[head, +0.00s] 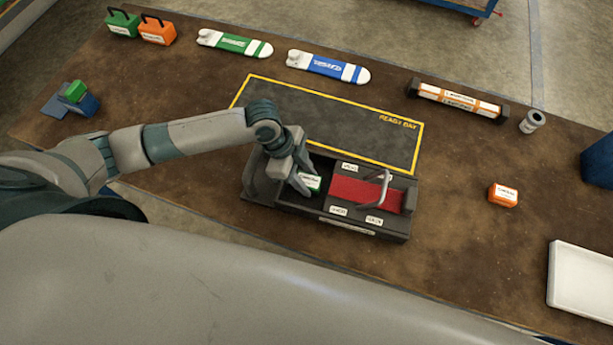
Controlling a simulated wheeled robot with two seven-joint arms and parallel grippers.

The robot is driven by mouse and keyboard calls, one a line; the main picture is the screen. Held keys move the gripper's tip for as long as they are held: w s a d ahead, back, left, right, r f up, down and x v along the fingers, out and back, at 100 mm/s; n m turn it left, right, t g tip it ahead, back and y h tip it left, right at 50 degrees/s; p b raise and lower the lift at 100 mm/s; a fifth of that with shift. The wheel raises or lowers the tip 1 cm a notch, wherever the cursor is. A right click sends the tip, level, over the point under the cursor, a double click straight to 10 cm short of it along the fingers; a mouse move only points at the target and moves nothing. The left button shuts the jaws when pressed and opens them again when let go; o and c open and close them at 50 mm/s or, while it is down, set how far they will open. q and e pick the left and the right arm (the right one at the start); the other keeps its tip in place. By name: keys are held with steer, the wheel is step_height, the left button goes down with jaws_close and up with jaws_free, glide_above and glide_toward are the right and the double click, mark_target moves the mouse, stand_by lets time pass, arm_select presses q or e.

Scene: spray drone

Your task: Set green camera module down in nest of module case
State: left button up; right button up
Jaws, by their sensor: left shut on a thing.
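The module case (375,228) is a dark open box near the middle of the table, with a red panel, a grey handle and white labels. My left gripper (305,185) reaches down into the left part of the case. My right gripper is not in view.
An orange module (503,195) stands right of the case, with a white tray (585,280) at the right edge. A yellow-outlined dark mat (340,120) lies behind the case. Green (235,43) and blue (328,66) white-bodied parts lie at the back. Brown table is clear between them.

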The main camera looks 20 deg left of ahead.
arm_select(q)
steer(key=shift+f, duration=0.15)
steer(key=o, duration=1.1)
steer(key=shift+r, duration=0.25)
steer(key=shift+a+r, duration=0.3)
steer(key=shift+r, duration=0.25)
steer(key=b+v, duration=0.2)
steer(key=v, duration=0.8)
steer(key=shift+r+b, duration=0.3)
steer(key=shift+r, duration=0.05)
